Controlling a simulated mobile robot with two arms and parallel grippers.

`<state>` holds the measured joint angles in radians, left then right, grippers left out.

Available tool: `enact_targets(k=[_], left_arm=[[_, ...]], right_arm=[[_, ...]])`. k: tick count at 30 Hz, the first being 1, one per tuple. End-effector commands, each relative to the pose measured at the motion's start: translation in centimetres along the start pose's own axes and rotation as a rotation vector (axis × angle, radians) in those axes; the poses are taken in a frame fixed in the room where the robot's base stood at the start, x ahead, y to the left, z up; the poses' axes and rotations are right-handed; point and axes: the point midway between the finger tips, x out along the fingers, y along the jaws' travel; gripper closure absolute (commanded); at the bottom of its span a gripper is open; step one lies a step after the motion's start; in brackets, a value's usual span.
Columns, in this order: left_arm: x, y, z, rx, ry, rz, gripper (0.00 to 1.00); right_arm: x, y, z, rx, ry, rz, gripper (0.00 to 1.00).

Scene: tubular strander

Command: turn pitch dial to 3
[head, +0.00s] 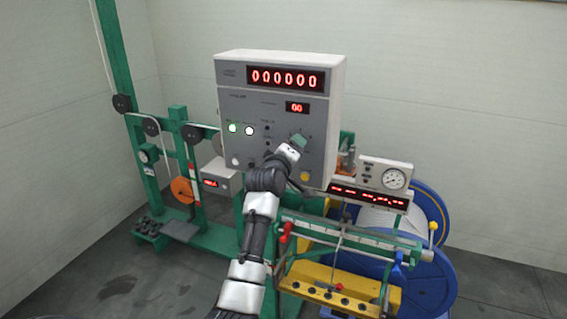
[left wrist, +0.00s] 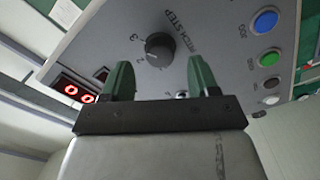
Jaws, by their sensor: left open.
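The pitch step dial (left wrist: 158,47) is a dark round knob on the grey panel, with numbers around it and a "PITCH STEP" label beside it. Its pointer setting is too small to read surely. My left gripper (left wrist: 159,64) is open, with its two green fingers on either side of the dial's line in the left wrist view; the dial shows beyond the fingertips, apart from them. In the head view the left gripper (head: 298,141) is in front of the control box (head: 225,105) at its lower right and hides the dial. My right gripper is not in view.
A small red display (left wrist: 78,92) and a column of buttons, including a blue one (left wrist: 265,20) and a green one (left wrist: 268,57), flank the dial. A yellow knob (head: 305,177) sits below the gripper. A gauge box (head: 385,175) and blue reel (head: 425,275) stand to the right.

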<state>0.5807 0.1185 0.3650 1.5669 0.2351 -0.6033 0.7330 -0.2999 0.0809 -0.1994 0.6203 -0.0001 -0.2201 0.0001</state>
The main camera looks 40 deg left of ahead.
Motion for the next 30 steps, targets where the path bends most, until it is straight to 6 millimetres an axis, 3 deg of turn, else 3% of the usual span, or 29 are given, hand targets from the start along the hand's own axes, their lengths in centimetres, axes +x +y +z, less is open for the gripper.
enact_targets(k=[6,13,30], left_arm=[[-3.8,-0.3,0.1,0.002,0.002,0.002,0.40],[-6.7,-0.1,0.0,0.001,0.003,0.002,0.40],[-7.6,0.0,-0.1,0.001,0.003,0.002,0.40]], right_arm=[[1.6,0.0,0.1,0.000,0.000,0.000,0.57],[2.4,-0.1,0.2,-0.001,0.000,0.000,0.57],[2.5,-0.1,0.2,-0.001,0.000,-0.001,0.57]])
